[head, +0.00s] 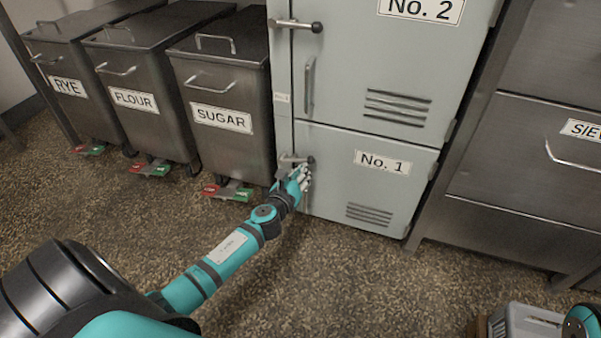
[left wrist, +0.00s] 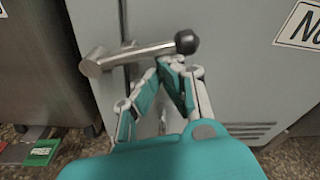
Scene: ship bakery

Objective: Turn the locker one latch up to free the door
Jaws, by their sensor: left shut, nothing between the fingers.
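The locker one door (head: 350,190) is the lower pale grey door labelled No. 1, and it looks closed. Its latch (head: 291,159) is a short metal bar with a black knob, lying about level across the door's left edge. In the left wrist view the latch (left wrist: 135,55) runs from a pivot at left to the knob at right. My left gripper (head: 304,172) is shut and empty, just below the latch near the knob. In the left wrist view its fingertips (left wrist: 171,64) are close under the bar; I cannot tell whether they touch it.
Locker two's door (head: 385,70) above has its own latch (head: 298,25), also about level. Metal bins for rye, flour and sugar (head: 222,110) stand left. A steel drawer unit (head: 535,150) stands right. A grey box (head: 530,320) is at bottom right.

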